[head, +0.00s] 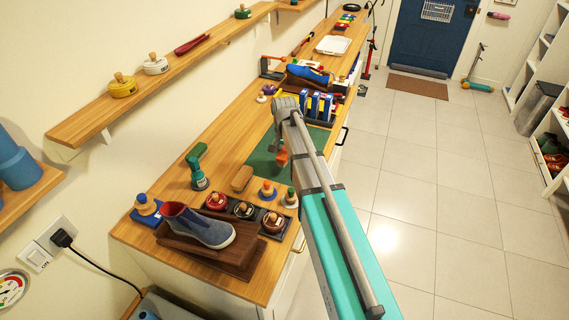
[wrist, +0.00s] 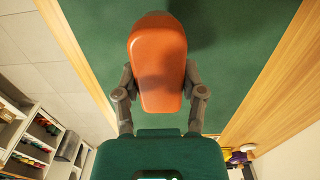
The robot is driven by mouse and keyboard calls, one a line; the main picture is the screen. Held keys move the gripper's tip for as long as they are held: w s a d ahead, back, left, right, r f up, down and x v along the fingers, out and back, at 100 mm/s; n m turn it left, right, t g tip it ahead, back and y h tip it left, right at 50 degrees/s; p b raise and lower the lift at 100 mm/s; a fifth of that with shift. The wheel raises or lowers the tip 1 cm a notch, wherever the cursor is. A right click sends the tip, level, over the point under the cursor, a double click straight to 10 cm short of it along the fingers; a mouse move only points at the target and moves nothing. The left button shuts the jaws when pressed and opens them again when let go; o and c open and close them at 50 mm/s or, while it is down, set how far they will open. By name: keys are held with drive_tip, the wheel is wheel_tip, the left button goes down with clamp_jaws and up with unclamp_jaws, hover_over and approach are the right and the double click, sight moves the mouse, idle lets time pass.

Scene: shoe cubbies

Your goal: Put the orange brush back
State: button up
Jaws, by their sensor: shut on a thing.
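The orange brush (wrist: 158,50) is between the two grey fingers of my gripper (wrist: 160,85), which is shut on it. In the head view the brush is a small orange patch (head: 282,158) over the green mat (head: 262,168), partly hidden by my arm. The wrist view shows the green mat (wrist: 235,60) behind the brush, with a dark shadow beside its top. I cannot tell how high it is held. In the head view my gripper is mostly hidden by my arm.
Several knobbed tins and a blue shoe (head: 200,226) stand nearer. A wall shelf (head: 90,122) runs along the left.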

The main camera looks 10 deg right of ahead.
sight(284, 149)
idle(0.4)
drive_tip(key=shift+w+f+b, duration=0.45)
drive_tip(key=shift+f+b, duration=0.35)
drive_tip(key=shift+f, duration=0.05)
drive_tip(key=shift+f+b, duration=1.2)
drive_tip(key=o, duration=1)
drive_tip(key=shift+f, duration=0.1)
drive_tip(key=shift+r, duration=0.2)
wheel_tip(284, 149, up, 12)
drive_tip(key=p, duration=1.2)
